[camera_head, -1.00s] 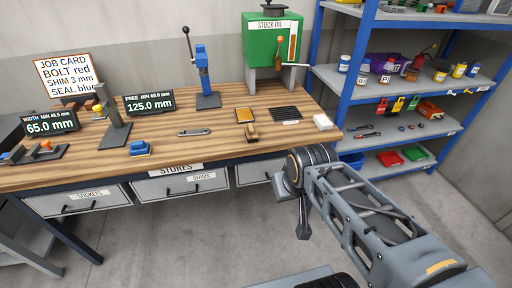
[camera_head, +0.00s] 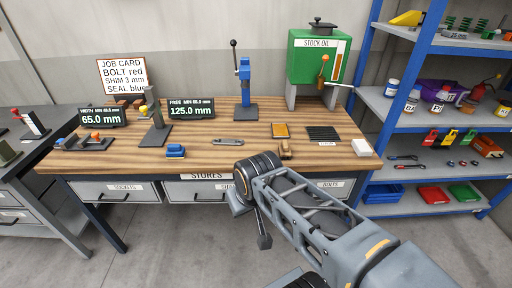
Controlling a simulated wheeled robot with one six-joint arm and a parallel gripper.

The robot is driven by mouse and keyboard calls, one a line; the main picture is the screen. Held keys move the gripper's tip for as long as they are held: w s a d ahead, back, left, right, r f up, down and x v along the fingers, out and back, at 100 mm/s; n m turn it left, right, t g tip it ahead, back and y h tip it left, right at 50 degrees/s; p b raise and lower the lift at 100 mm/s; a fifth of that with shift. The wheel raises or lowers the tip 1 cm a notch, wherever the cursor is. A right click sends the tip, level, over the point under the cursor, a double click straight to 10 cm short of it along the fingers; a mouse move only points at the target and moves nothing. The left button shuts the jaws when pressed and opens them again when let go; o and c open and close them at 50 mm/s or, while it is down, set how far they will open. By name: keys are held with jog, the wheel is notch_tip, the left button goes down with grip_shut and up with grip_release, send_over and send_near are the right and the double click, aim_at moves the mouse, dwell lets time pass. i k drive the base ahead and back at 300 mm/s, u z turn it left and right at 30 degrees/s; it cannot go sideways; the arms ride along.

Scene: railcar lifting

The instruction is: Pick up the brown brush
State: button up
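A small brown object (camera_head: 285,150), which looks like the brown brush, lies near the front edge of the wooden workbench (camera_head: 330,172), right of centre. It is small in the picture, so its bristles cannot be made out. My arm reaches in from the lower right, its dark round joint in front of the bench's front edge. My gripper (camera_head: 265,241) seems to be the small dark end hanging below that joint, over the floor and apart from the brush. Its fingers cannot be made out, and nothing is seen held in it.
An orange-yellow pad (camera_head: 280,131), a black ribbed mat (camera_head: 322,133) and a white block (camera_head: 362,147) lie near the brush. A blue item (camera_head: 175,151) sits further left. The green oil tank (camera_head: 316,55) stands behind. A blue-framed shelf (camera_head: 408,105) stands at right.

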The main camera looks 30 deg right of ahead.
aim_at(285, 151)
jog(key=i, duration=0.9)
jog(key=z, duration=0.65)
